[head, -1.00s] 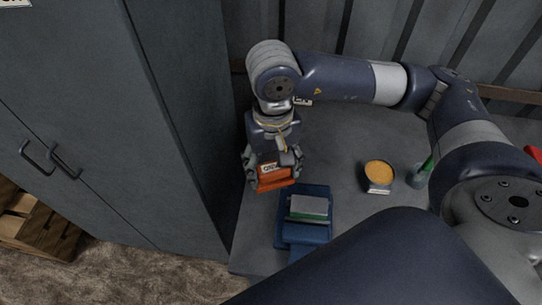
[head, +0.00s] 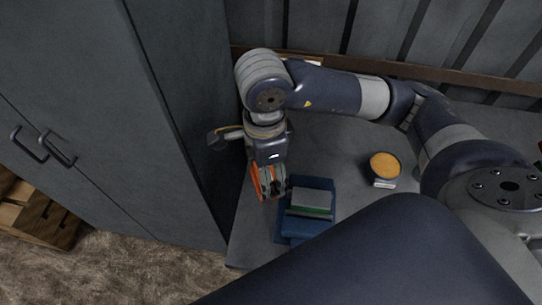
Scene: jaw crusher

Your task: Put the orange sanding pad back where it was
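The orange sanding pad (head: 256,186) is in my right gripper (head: 268,192), whose arm comes in from the right. The gripper points down, and the pad shows as a narrow orange strip among the fingers, which hide part of it. The gripper looks shut on it. Pad and gripper are just left of a blue holder (head: 293,228), near the left end of the grey table. A grey and green block (head: 312,203) lies in the holder. I cannot tell whether the orange pad touches the table. My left gripper is not in view.
A dark cup of orange-yellow material (head: 385,165) with a label stands right of the holder. A tall grey cabinet (head: 90,130) stands close on the left. The grey table (head: 345,150) is bare between holder and cup. A wooden crate (head: 35,220) is at lower left.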

